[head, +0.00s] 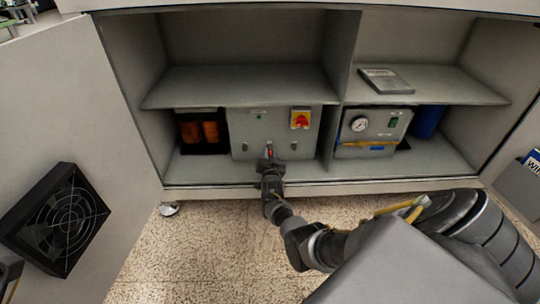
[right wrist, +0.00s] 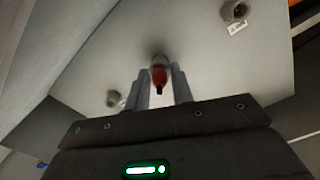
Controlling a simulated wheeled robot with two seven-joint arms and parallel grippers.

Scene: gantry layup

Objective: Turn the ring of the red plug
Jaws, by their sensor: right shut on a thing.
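The red plug (head: 269,152) is on the front of a grey control box (head: 243,127) on the cabinet's lower shelf. In the right wrist view the red plug (right wrist: 159,77) sits in a greyish ring (right wrist: 158,60) against the panel. My right gripper (head: 268,163) reaches into the cabinet. In the right wrist view its two fingers (right wrist: 160,86) stand on either side of the plug and ring, shut on it. Whether they grip the ring or the plug body is hard to tell. My left gripper is not clearly seen.
A dark unit with orange coils (head: 200,131) stands left, a gauge box (head: 372,133) right. A shelf (head: 240,88) lies above. An open door with a fan (head: 60,220) is at left.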

